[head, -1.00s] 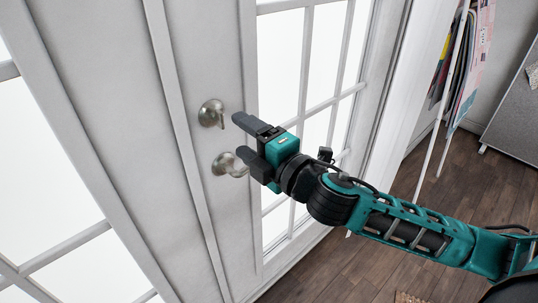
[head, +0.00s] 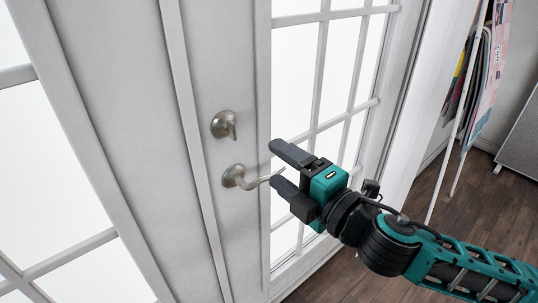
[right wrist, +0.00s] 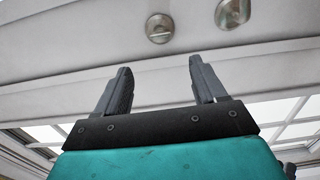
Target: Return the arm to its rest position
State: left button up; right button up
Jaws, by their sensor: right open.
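My right arm comes in from the lower right of the head view. Its gripper (head: 281,168) is open, with its two dark fingers apart and nothing between them. The fingers point left toward the white door (head: 205,65). The silver lever handle (head: 236,177) is just left of the lower finger, and its tip ends close to that finger; I cannot tell whether they touch. In the right wrist view the gripper (right wrist: 158,80) also shows empty, with two round metal fittings beyond it. My left gripper is not in view.
A silver deadbolt knob (head: 224,125) sits above the lever. Glass panes (head: 296,70) flank the door's middle. A rack of hanging papers or fabrics (head: 480,75) stands at the upper right. Dark wood floor (head: 495,200) lies open at the right.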

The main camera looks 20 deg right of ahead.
jog(key=shift+f, duration=0.1)
jog(key=s+a+f+m+g+h, duration=0.1)
jog(key=s+f+m+g, duration=0.2)
jog(key=f+m, duration=0.6)
jog(key=s+a+f+m+g+h, duration=0.1)
jog(key=s+f+m, duration=0.6)
jog(key=f, duration=1.4)
jog(key=m+g+h, duration=0.1)
jog(key=m+g, duration=0.1)
jog(key=shift+m+g, duration=0.3)
jog(key=shift+m, duration=0.1)
